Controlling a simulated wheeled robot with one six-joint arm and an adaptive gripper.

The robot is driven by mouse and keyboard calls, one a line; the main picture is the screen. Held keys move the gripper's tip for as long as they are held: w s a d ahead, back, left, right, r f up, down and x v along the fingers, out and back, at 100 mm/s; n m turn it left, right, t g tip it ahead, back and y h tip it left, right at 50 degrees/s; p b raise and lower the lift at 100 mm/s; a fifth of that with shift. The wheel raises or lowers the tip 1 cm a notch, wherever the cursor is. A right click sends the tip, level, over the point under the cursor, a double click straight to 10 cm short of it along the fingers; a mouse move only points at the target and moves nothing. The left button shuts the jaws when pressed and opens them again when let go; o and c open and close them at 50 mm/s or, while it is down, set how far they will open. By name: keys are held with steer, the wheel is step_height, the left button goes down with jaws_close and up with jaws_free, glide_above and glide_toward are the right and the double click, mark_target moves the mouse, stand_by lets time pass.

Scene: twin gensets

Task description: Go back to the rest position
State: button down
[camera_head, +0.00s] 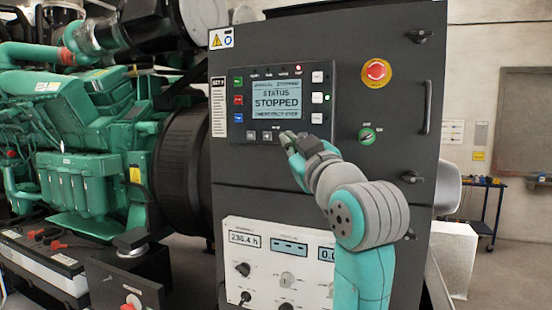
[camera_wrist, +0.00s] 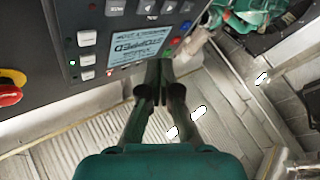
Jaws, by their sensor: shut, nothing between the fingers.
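My gripper (camera_head: 290,138) is in front of the control cabinet (camera_head: 350,30), near the lower edge of the controller panel (camera_head: 240,85). In the wrist view the fingers of my gripper (camera_wrist: 160,68) are together, with nothing between them. They overlap the edge of the screen (camera_wrist: 135,48) in that view. Whether the tips touch the panel I cannot tell.
A white lower panel (camera_head: 262,270) has knobs and displays. The green engine (camera_head: 85,180) fills the left. A blue cart (camera_head: 484,205) stands far right.

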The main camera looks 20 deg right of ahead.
steer(key=s+f+m+g+h, duration=0.2)
steer(key=s+f+m, duration=0.1)
steer(key=f, duration=3.1)
steer(key=s+d+f+m, duration=0.1)
steer(key=s+f, duration=0.6)
steer(key=f, duration=0.4)
steer(key=s+f+m+g, duration=0.1)
steer(key=s+f, duration=0.6)
steer(key=s, duration=0.3)
steer(key=s+f+m+g, duration=0.1)
steer(key=s+f+g, duration=0.1)
steer(key=s+f, duration=0.55)
steer(key=s+m+g, duration=0.1)
steer(key=s, duration=2.2)
steer(key=shift+s+d+r+h, duration=0.15)
steer(key=shift+r+h, duration=0.15)
steer(key=shift+r, duration=0.1)
